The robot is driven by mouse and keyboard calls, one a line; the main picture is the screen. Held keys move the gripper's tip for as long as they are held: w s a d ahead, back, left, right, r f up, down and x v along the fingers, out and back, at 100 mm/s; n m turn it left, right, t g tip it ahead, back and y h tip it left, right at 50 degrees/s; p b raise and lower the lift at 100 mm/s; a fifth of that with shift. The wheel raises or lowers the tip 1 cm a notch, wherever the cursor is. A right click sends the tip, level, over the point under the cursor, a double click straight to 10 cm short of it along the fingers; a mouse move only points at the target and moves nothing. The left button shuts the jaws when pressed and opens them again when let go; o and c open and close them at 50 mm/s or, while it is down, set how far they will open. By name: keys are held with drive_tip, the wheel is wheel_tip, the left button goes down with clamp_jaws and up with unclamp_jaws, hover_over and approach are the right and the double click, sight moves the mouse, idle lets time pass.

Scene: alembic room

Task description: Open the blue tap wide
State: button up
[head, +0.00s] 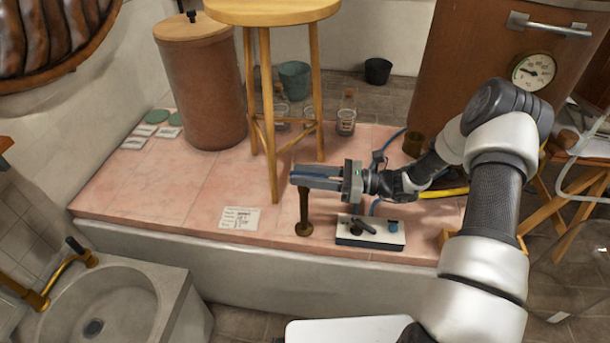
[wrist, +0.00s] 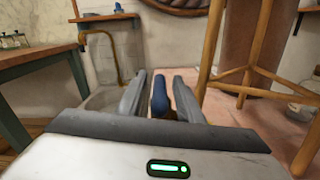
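The blue tap is a brass post (head: 304,212) standing near the front edge of the pink tiled ledge, with a blue lever (wrist: 160,98) at its top. My gripper (head: 298,172) points left in the head view, over the post. In the wrist view my gripper (wrist: 160,84) is open, with one finger on each side of the blue lever. Narrow gaps show between the lever and both fingers. In the head view the fingers partly hide the lever, which shows as a blue strip lying along them.
A white control box (head: 370,232) with a black lever and blue knob sits just below my wrist. A wooden stool (head: 266,95) stands close behind the gripper. A stone basin (head: 150,310) is at lower left. A paper card (head: 240,218) lies left of the post.

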clamp_jaws()
drive_tip(key=shift+m+t+p, duration=0.3)
drive_tip(key=m+t+p, duration=0.1)
drive_tip(key=t, duration=0.1)
drive_tip(key=m+t+h+p, duration=0.1)
drive_tip(key=shift+s+r+t+p, duration=0.2)
drive_tip(key=shift+t+p, duration=0.1)
drive_tip(key=shift+t, duration=0.1)
drive_tip(key=m+t+h+p, duration=0.5)
drive_tip(key=m+t, duration=0.1)
drive_tip(key=shift+s+a+t+h, duration=0.1)
drive_tip(key=shift+a+t+h, duration=0.05)
drive_tip(key=shift+t+h, duration=0.2)
drive_tip(key=m+t+h+p, duration=0.2)
drive_tip(key=m+h+p, duration=0.1)
drive_tip(key=h+p, duration=0.1)
drive_tip(key=shift+a+h, duration=0.1)
drive_tip(key=shift+h, duration=0.35)
drive_tip(key=m+h+p, duration=0.1)
drive_tip(key=h, duration=0.1)
drive_tip(key=m+t+h+p, duration=0.1)
drive_tip(key=m+h+p, duration=0.2)
drive_tip(key=h, duration=0.1)
drive_tip(key=shift+f+m+t+h+p, duration=0.25)
drive_tip(key=shift+m+h+p, duration=0.05)
drive_tip(key=shift+m, duration=0.1)
drive_tip(key=shift+h, duration=0.3)
